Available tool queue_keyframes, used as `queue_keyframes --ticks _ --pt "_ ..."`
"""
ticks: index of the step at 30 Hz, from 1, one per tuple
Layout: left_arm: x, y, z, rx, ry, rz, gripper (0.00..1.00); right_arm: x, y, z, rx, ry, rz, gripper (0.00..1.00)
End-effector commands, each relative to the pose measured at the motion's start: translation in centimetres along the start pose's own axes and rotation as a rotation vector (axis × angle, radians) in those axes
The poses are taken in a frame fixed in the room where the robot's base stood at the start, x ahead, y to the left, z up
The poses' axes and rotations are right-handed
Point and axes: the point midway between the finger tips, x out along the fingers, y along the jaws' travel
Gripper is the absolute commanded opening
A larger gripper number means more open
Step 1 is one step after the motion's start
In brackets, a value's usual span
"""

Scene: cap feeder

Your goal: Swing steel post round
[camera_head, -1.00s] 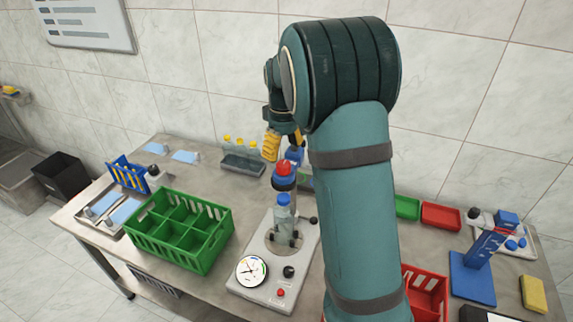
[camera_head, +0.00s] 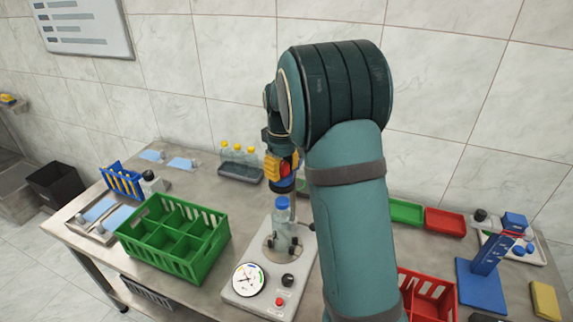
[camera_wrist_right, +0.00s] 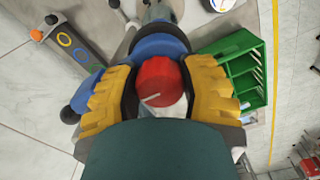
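My right gripper (camera_head: 280,168) is above the bench machine with its yellow fingers at the red knob. In the right wrist view the red knob (camera_wrist_right: 160,80) sits between the two yellow fingers (camera_wrist_right: 160,92), with little or no gap at its sides. I cannot tell whether they grip it. Below the knob is a blue collar (camera_wrist_right: 153,47); the dark head (camera_head: 283,186) shows in the head view. A clear bottle with a blue cap (camera_head: 282,203) stands upright under the head. I cannot make out the steel post. My left gripper is out of view.
The machine base (camera_head: 262,300) carries a round gauge (camera_head: 249,279). A green divided crate (camera_head: 190,255) stands to its left. A dark tray (camera_head: 240,174) of yellow-capped bottles is behind. A red crate (camera_head: 440,288) and a blue stand (camera_head: 483,282) are at right.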

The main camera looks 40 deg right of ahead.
Motion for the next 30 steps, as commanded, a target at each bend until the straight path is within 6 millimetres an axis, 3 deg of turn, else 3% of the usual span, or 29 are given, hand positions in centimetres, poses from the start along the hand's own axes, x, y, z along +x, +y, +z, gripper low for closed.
queue_keyframes --ticks 1,2,8,21,30 --pt "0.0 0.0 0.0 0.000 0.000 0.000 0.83 0.0 0.0 0.0 0.000 0.000 0.000 0.18" --pt "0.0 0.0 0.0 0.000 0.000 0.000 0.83 0.0 0.0 0.0 0.000 0.000 0.000 0.10" --pt "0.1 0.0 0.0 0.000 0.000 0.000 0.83 0.0 0.1 0.2 -0.016 0.001 -0.001 0.09" --pt "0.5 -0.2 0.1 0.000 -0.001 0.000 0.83 0.1 1.2 2.0 -0.251 0.001 0.000 0.09" --pt "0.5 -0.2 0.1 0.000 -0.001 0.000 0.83 0.0 1.2 2.1 -0.271 0.000 0.000 0.09"
